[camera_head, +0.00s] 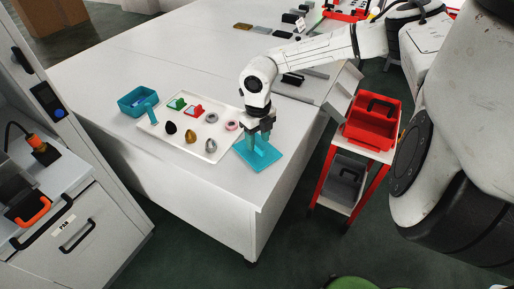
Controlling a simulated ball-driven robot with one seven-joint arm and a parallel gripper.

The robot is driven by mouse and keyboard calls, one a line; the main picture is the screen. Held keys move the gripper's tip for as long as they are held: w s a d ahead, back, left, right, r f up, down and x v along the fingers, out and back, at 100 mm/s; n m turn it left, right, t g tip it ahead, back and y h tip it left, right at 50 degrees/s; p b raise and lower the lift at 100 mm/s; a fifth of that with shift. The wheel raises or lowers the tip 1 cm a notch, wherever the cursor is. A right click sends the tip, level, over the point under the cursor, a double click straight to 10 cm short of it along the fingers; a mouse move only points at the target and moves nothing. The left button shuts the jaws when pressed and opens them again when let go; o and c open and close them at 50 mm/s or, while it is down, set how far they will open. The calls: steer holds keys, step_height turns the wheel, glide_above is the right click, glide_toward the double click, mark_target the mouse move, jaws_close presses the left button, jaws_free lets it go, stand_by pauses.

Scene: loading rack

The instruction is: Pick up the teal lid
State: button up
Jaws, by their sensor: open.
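The teal lid (262,163) is a flat rectangular plate near the front right corner of the white table, with an upright part rising from its middle. My gripper (260,138) points straight down over the lid, with its fingers around or right beside that upright part. The fingers are small here and partly merge with the teal, so I cannot tell whether they touch it. The lid appears to rest on the table, overlapping the tray's right edge in view.
A white tray (218,150) with several small items lies left of the lid. A teal open box (137,101) stands at the tray's far left. A red crate (362,132) sits on a red-framed cart to the right. The table's front left area is clear.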

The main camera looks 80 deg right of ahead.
steer(key=shift+f, duration=1.1)
jaws_close()
